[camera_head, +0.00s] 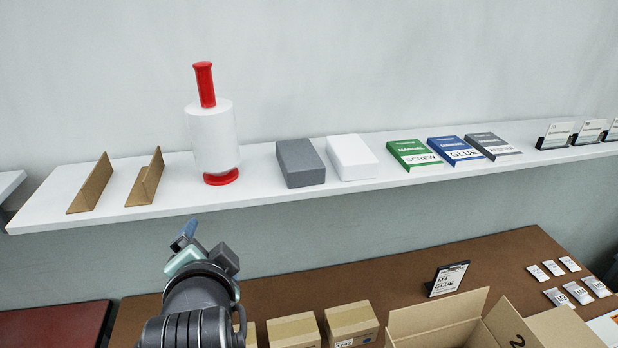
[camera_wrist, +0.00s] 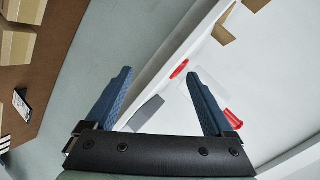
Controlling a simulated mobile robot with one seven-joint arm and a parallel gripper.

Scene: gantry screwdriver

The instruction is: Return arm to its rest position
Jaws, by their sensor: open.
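My gripper (camera_head: 188,232) is raised in front of the wall below the white shelf, at the lower left of the head view. In the wrist view, my gripper (camera_wrist: 165,85) shows two blue fingers spread wide apart with nothing held between them. The white shelf (camera_head: 260,193) lies beyond the fingers. On it stands a white roll (camera_head: 212,135) on a holder with a red post and a red base. The gripper is apart from the shelf and from the things on it.
The shelf also holds two brown angled pieces (camera_head: 92,186), a grey box (camera_head: 300,163), a white box (camera_head: 352,157) and several manuals. Below, a brown table (camera_head: 400,274) carries small cartons (camera_head: 350,323), a sign (camera_head: 447,279), an open carton (camera_head: 435,317) and small packets.

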